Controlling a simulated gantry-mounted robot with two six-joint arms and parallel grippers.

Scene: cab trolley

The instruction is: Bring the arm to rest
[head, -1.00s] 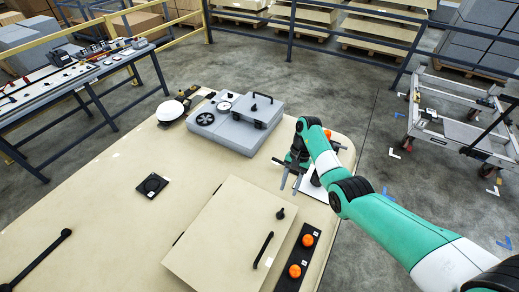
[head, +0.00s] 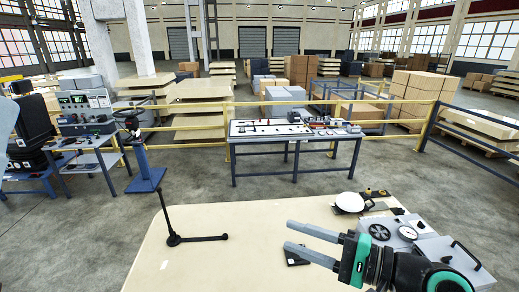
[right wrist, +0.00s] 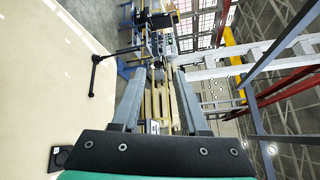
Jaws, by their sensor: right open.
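My right gripper (head: 312,244) is in the lower right of the head view, its two grey fingers pointing left and spread apart with nothing between them. It is raised above the cream tabletop (head: 235,212). The right wrist view shows the same two fingers (right wrist: 150,98) apart and empty, facing out past the table toward the hall. My left gripper is not in the head view; only a pale piece of what may be my left arm shows at the left edge.
A black lever (head: 172,238) stands on the tabletop. A white domed object (head: 350,202) and a grey gauge box (head: 410,235) are at the right, partly behind my arm. A tool bench (head: 295,130), a yellow railing (head: 232,105) and a steering-wheel stand (head: 145,165) are beyond the table.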

